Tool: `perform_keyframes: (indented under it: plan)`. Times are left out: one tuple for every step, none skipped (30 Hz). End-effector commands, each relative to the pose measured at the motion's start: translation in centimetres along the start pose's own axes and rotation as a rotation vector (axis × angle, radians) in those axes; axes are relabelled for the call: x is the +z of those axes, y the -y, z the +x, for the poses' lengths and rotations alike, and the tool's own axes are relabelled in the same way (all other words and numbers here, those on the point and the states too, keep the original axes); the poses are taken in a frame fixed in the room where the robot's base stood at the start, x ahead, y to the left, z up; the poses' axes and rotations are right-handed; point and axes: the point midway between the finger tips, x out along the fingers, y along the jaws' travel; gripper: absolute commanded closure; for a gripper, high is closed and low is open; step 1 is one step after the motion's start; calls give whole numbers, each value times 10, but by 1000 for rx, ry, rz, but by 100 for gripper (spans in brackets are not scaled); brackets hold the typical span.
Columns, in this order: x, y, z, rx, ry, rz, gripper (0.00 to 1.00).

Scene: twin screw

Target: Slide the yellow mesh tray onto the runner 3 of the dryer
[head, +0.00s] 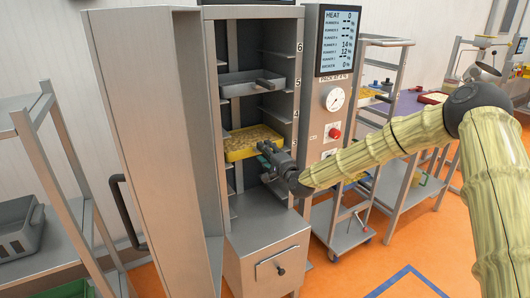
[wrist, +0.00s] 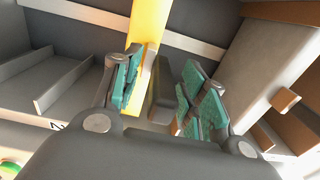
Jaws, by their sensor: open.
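In the wrist view my gripper (wrist: 160,92) is open, with teal pads either side of a dark handle (wrist: 161,97) that joins the yellow tray wall (wrist: 149,28). Contact between pads and handle cannot be made out.
A grey tray (head: 243,87) sits higher in the dryer near label 5. The dryer door (head: 150,130) stands open at left. A panel with gauge and screen (head: 338,38) is at right. A rack (head: 45,150) stands far left; a trolley (head: 352,222) stands right. Orange floor is clear in front.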

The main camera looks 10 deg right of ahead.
Motion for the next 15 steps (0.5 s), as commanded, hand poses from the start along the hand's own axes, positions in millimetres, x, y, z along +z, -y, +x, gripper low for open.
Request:
perform_keyframes:
  plan:
    - [-1, 0, -6, 0, -1, 1, 57]
    - [-1, 0, -10, 0, -1, 1, 57]
    - [-1, 1, -16, 0, -1, 1, 57]
    - [-1, 1, -22, 0, -1, 1, 57]
    - [-1, 1, -27, 0, -1, 2, 57]
    - [-2, 1, -35, 0, -2, 2, 57]
    - [-2, 1, -40, 0, -2, 3, 57]
    - [-1, 1, -46, 0, -2, 2, 57]
    - [-1, 1, -54, 0, -1, 3, 57]
    - [-1, 1, -59, -1, -2, 3, 57]
    - [-1, 1, -64, -1, -2, 3, 57]
    - [-1, 2, -71, -2, -2, 3, 57]
    - [-1, 1, -76, -2, -1, 3, 57]
    - [-1, 1, -81, -2, -2, 2, 57]
    - [-1, 1, -87, -1, -1, 2, 57]
